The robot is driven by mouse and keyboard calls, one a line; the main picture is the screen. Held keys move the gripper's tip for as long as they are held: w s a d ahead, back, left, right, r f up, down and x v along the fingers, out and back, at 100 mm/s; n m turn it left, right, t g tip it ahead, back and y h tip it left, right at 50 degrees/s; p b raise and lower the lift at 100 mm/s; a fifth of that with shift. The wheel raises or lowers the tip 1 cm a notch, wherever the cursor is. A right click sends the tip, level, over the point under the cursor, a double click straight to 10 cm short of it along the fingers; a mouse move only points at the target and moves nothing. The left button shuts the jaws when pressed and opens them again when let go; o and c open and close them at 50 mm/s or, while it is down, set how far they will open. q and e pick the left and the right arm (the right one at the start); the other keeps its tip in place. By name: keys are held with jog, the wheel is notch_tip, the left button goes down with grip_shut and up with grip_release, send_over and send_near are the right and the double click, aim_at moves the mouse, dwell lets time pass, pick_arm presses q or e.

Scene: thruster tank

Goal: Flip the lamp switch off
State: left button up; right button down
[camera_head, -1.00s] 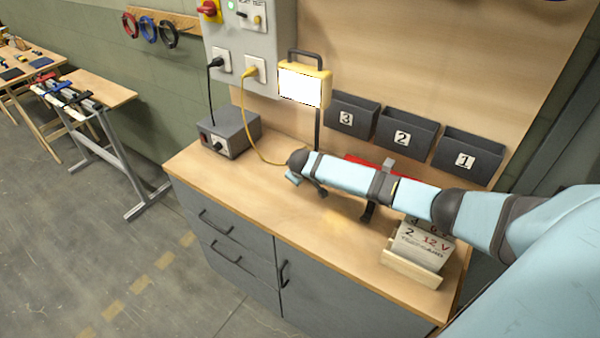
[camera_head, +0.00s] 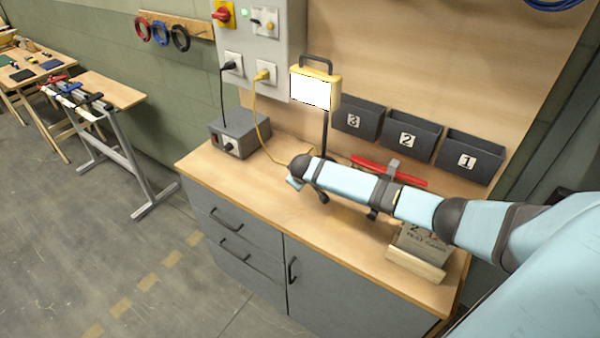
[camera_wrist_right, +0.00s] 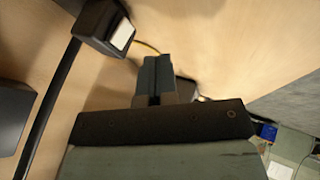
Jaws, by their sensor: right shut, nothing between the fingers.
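The yellow-framed lamp (camera_head: 315,90) is lit white on a dark pole at the back of the workbench (camera_head: 250,186). A yellow cord (camera_head: 257,112) runs from a wall socket down to the bench. My right gripper (camera_head: 294,184) is over the bench, in front of and slightly left of the lamp pole. In the right wrist view its fingers (camera_wrist_right: 157,66) are together and empty. There, a black block with a pale face (camera_wrist_right: 121,37) lies up and left of the fingertips, apart from them; I cannot tell whether it is the lamp switch. My left gripper is out of view.
A grey box (camera_head: 240,131) with a dark knob stands at the bench's left. A test-card block (camera_head: 418,262) sits at front right. The front left bench top is clear.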

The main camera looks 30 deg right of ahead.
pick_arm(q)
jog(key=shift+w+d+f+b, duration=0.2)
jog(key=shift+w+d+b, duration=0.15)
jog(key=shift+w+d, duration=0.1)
pick_arm(e)
jog(key=v, duration=0.8)
jog(key=shift+d+r, duration=0.35)
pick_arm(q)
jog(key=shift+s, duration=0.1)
